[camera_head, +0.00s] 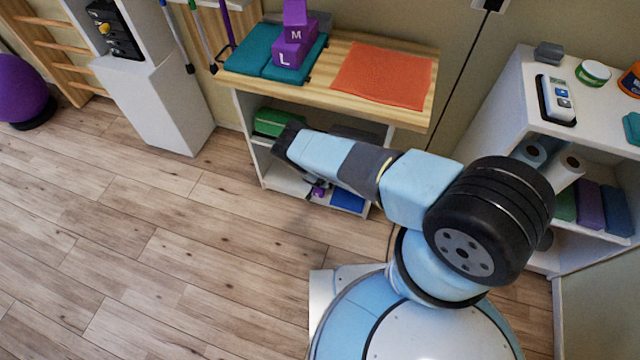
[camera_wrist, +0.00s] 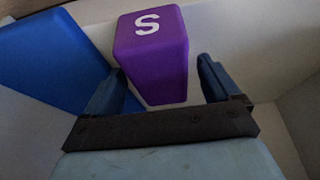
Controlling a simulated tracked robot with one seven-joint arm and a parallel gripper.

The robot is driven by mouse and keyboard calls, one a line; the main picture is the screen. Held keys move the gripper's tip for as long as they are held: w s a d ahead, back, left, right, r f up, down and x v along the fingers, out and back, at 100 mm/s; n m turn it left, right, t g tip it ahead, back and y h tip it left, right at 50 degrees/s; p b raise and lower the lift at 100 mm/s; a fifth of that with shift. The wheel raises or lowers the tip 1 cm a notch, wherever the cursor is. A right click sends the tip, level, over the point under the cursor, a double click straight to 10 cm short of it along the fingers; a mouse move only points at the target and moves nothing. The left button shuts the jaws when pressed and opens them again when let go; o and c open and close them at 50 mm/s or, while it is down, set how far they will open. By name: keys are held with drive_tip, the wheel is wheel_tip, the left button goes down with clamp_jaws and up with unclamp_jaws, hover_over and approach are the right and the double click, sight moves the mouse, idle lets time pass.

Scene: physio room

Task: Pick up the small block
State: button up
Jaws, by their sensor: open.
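The small block is purple with a white letter S. In the wrist view the small block (camera_wrist: 152,58) stands just ahead of my gripper (camera_wrist: 160,85), roughly between the two dark fingers, which are open and apart. Whether a finger touches it I cannot tell. In the head view a small purple piece (camera_head: 319,187) shows low in the shelf unit, mostly hidden behind my arm. My fingertips are hidden in that view.
A blue object (camera_wrist: 50,55) lies left of the block; it also shows in the head view (camera_head: 347,197). The wooden shelf top (camera_head: 385,115) is above, with purple blocks M (camera_head: 296,33) and L (camera_head: 290,56) and an orange cloth (camera_head: 383,74). White shelf walls are close.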

drive_tip(key=shift+w+f, duration=0.25)
drive_tip(key=shift+f, duration=0.35)
drive_tip(key=shift+c, duration=0.3)
drive_tip(key=c, duration=1)
drive_tip(key=shift+s+a, duration=0.2)
drive_tip(key=shift+s, duration=0.7)
drive_tip(key=shift+s+a, duration=0.3)
drive_tip(key=shift+s, duration=0.05)
drive_tip(key=o, duration=1.1)
drive_tip(key=shift+d, duration=0.1)
drive_tip(key=shift+r, duration=0.1)
